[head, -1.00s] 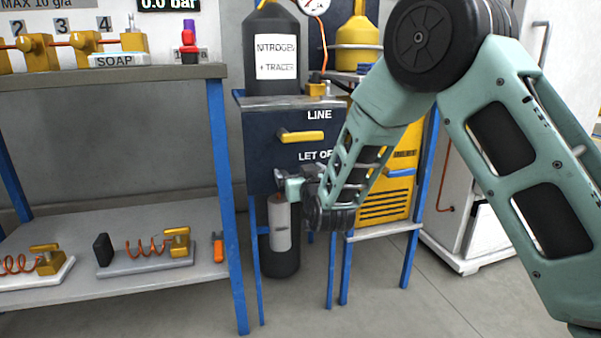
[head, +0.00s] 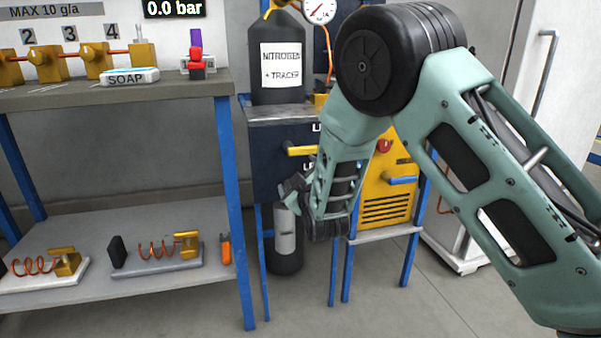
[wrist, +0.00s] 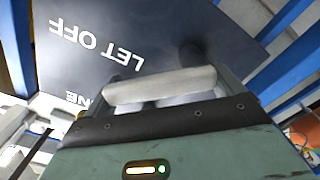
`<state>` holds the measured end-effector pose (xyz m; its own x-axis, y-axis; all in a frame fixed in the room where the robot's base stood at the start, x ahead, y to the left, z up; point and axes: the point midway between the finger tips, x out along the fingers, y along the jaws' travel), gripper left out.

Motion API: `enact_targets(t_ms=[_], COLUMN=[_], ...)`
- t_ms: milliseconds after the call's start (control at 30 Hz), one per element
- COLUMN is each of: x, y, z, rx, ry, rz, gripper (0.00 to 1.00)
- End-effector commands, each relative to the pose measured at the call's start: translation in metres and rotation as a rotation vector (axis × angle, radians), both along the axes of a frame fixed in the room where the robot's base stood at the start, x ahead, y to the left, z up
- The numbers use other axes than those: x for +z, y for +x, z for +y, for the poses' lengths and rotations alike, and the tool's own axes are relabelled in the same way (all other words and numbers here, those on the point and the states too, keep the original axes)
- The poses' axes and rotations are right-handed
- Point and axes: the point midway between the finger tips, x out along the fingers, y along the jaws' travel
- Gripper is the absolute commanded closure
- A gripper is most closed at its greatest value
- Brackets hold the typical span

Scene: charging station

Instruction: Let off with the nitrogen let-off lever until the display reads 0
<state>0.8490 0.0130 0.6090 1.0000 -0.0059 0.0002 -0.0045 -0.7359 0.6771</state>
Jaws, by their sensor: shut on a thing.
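The nitrogen let-off lever (wrist: 160,88) is a pale grey bar in the wrist view, under the white LET OFF lettering on the dark panel (wrist: 140,50). My gripper (wrist: 162,97) is shut on it, with a finger at each end of the bar. In the head view my gripper (head: 292,190) is at the lower part of the dark panel (head: 268,160), and my wrist hides the lever there. The display (head: 174,8) reads 0.0 bar.
A yellow LINE lever (head: 301,150) sits above on the panel. A black nitrogen bottle (head: 279,85) and a round gauge (head: 319,10) are at the top. A yellow unit (head: 385,205) stands right of the panel; a bench with blue legs (head: 232,200) stands left.

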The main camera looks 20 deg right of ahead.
Motion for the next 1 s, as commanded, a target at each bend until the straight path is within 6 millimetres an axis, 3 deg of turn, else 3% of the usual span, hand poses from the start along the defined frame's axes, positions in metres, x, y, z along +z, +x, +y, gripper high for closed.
enact_targets(t_ms=[600,633,667,1000], x=[-0.0009,-0.0009,-0.0009,0.0005], y=[-0.0009,-0.0009,-0.0009,-0.0065], z=[0.0015,0.0015,0.0015,0.0019], rx=[-0.001,-0.001,-0.001,0.000], ry=[-0.051,-0.051,-0.051,-0.050], rz=[0.003,0.004,0.004,0.003], gripper=[0.48,0.05,0.00,0.00])
